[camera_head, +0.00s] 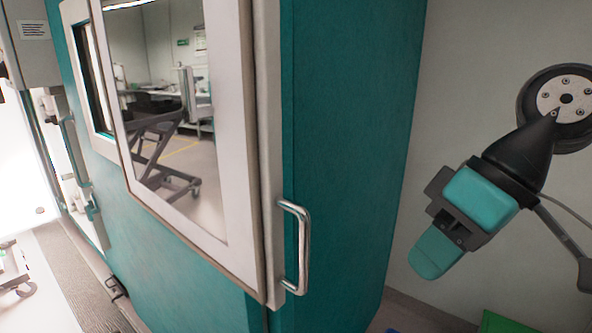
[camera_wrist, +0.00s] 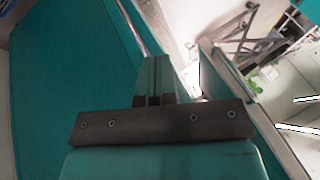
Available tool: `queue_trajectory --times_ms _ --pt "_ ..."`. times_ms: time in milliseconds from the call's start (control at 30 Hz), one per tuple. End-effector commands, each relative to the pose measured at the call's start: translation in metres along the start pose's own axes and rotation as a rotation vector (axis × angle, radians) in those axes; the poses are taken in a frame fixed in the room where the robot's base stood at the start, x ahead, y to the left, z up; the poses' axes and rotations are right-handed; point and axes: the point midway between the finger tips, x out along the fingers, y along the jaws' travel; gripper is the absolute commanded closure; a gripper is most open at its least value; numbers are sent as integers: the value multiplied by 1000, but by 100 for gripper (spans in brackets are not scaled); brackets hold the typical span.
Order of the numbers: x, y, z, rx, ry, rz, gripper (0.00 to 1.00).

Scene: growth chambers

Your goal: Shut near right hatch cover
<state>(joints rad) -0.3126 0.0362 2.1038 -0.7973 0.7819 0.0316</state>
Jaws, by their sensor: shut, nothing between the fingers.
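A hatch cover with a white frame (camera_head: 237,120) and a glossy pane stands at the front of the teal chamber (camera_head: 340,120) in the head view. It has a metal bar handle (camera_head: 303,248) at its lower right edge. I cannot tell for sure how far the cover stands open. My gripper (camera_head: 432,254) is to the right of the handle and apart from it in the picture. Its teal fingers point down and left. In the wrist view my gripper (camera_wrist: 155,75) shows its two fingers together, with nothing between them.
A pale wall (camera_head: 480,40) lies behind my arm. Another window (camera_head: 88,75) and white doors with handles (camera_head: 70,150) are farther left. A green object (camera_head: 505,322) lies at the bottom right. A wheeled cart (camera_head: 165,140) shows in the pane; the wrist view shows a cart frame (camera_wrist: 248,42).

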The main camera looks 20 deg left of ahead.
Motion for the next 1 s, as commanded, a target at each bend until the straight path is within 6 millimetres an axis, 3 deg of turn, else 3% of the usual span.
queue_trajectory --times_ms 33,100,200,300,467,900,1000 --pt "-28 -11 -34 -52 -4 -35 100" --pt "-40 -17 -66 -126 -7 -80 100" --pt "-50 -22 -96 -210 -9 -126 100" --pt "-52 -25 -112 -262 -14 -153 100" --pt "-40 -28 -117 -284 -16 -167 100" --pt "46 -43 -113 -283 -20 -166 100" --pt "50 -58 -110 -286 -16 -164 100"
